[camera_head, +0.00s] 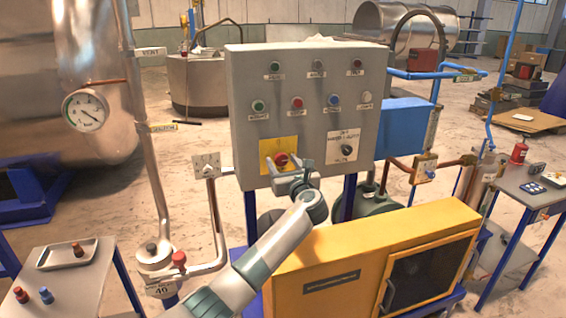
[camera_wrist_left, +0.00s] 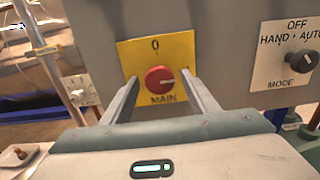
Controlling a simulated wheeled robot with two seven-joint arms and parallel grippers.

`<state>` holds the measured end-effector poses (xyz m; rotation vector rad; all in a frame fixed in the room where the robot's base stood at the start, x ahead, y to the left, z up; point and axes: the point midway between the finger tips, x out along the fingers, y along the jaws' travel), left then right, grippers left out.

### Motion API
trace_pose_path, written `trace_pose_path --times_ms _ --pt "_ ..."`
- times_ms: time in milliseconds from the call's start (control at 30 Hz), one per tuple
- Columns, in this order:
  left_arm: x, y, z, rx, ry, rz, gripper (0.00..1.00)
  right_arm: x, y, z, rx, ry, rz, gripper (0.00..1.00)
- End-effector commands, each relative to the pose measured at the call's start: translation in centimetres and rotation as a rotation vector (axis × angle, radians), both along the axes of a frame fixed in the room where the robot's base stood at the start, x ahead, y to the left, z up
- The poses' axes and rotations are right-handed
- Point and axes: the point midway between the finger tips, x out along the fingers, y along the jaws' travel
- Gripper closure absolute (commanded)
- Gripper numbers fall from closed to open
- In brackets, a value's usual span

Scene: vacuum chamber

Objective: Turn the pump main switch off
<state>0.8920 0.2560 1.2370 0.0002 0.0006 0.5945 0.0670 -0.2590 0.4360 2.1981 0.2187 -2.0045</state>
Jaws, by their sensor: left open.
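The pump main switch (camera_head: 281,159) is a red round knob on a yellow plate, low on the grey control panel's front. My left gripper (camera_head: 284,170) is in front of the yellow plate. In the left wrist view my left gripper (camera_wrist_left: 165,88) is open, with one finger on each side of the knob and visible gaps between. The right finger partly covers the plate's right edge. My right gripper is not in view.
A MODE selector (camera_head: 346,149) sits right of the main switch. Indicator lamps and buttons fill the panel (camera_head: 310,128) above. A yellow cabinet (camera_head: 375,262) stands below. Pipes with a red-handled valve (camera_head: 179,259) are at left, near a small table with a tray (camera_head: 50,262).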

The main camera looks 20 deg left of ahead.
Motion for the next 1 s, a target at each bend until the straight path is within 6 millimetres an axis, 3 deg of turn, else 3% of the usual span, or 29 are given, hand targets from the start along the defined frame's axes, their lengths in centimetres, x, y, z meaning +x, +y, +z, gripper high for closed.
trace_pose_path --times_ms 200,367,400,1000 --pt "0.0 0.0 0.0 0.000 0.000 0.000 0.46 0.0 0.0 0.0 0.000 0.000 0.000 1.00" --pt "0.0 0.0 0.0 0.000 0.000 0.000 0.84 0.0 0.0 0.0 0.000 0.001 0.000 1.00" --pt "0.0 0.0 0.0 0.000 0.000 0.000 0.87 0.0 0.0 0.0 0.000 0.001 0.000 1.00" --pt "0.0 -0.1 -0.2 -0.114 -0.077 -0.001 0.87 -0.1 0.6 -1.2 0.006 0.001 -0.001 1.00"
